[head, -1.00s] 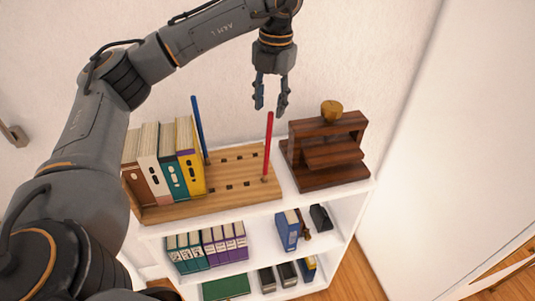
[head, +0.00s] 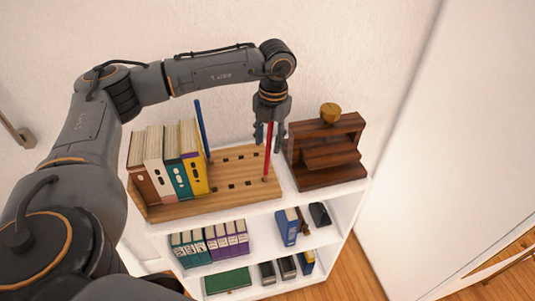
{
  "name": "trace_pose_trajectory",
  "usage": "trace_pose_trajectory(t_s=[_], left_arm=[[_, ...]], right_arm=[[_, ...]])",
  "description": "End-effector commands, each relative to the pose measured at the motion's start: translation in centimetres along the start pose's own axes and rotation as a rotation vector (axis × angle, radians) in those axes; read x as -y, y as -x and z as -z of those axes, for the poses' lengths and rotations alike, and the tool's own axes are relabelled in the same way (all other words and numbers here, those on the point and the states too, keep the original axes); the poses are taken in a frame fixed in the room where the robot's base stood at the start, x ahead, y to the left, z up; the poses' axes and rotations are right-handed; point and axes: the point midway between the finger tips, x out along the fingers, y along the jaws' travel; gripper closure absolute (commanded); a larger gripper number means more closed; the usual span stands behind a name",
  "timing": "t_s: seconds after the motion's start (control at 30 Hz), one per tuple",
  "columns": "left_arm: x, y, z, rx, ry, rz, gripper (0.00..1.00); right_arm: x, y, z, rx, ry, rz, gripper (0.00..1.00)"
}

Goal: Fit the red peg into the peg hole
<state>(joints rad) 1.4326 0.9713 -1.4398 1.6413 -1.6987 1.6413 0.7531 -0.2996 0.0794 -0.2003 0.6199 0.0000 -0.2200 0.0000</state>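The red peg (head: 267,160) stands nearly upright at the right end of the wooden peg board (head: 222,202), on top of the white shelf. Its lower end meets the board near the front right. My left gripper (head: 269,136) points down at the peg's upper part, with its fingers apart on either side of it in the picture. I cannot tell whether the peg is between the fingers or just in front of them. A blue peg (head: 202,127) stands further left in the board. Several small dark holes show in the board. My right gripper is not in view.
Upright books (head: 160,165) fill the board's left end. A dark wooden stand (head: 327,175) with a gold knob (head: 330,112) is close to the right of the gripper. Binders and boxes sit on the white shelf unit's (head: 265,226) lower levels. The wall is behind.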

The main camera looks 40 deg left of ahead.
Motion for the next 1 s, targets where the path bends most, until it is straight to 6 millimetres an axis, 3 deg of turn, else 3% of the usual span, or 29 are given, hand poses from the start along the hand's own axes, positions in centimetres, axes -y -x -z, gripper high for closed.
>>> trace_pose_trajectory(t_s=[0.03,0.2,0.67,0.9,1.0], left_arm=[[0.0,0.0,0.0,0.0,0.0,0.0,0.65],[0.0,0.0,0.0,0.0,0.0,0.0,0.99],[0.0,0.3,-0.1,0.001,0.0,0.001,1.0],[-0.1,2.6,-0.2,0.006,-0.002,0.002,1.0],[0.1,4.4,1.2,0.005,-0.004,0.002,1.0]], right_arm=[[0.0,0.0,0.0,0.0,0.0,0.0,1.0],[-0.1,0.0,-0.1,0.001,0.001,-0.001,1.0],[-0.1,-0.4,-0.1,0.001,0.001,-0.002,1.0],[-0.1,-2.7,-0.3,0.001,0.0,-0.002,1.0],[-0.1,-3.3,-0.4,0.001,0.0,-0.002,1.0]])
